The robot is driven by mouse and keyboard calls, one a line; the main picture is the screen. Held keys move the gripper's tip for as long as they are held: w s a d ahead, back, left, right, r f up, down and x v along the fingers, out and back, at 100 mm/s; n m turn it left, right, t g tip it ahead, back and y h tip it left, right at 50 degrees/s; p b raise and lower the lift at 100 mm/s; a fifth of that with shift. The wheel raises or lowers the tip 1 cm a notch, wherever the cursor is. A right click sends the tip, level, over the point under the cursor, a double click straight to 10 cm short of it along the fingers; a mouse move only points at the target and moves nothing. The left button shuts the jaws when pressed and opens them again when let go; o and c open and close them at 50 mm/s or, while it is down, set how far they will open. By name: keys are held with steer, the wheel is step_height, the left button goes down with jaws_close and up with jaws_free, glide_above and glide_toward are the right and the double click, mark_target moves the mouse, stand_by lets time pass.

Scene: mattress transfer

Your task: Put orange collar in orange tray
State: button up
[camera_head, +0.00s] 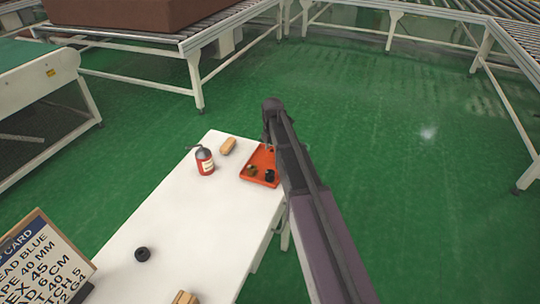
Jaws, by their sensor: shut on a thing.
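The orange tray (246,179) sits at the far right corner of the white table. A dark round piece (270,175) and an olive-brown piece (251,170) lie in it. My gripper (268,147) is at the tray's far edge, largely hidden by my own dark arm. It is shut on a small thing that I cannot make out. I cannot tell an orange collar apart from the orange tray in this view.
A black ring-like piece (142,254), another tan block (185,298) and a card sign (40,262) are nearer. The table's middle is clear.

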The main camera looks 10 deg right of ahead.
mark_target(271, 159)
steer(key=shift+w, duration=0.2)
steer(key=shift+w, duration=0.55)
steer(key=shift+w+f+b, duration=0.1)
steer(key=shift+f+b, duration=0.25)
step_height(271, 159, down, 3)
steer(key=b, duration=0.3)
steer(key=shift+f, duration=0.1)
steer(key=o, duration=1.1)
steer(key=shift+o, duration=0.2)
step_height(271, 159, up, 12)
steer(key=p, duration=1.2)
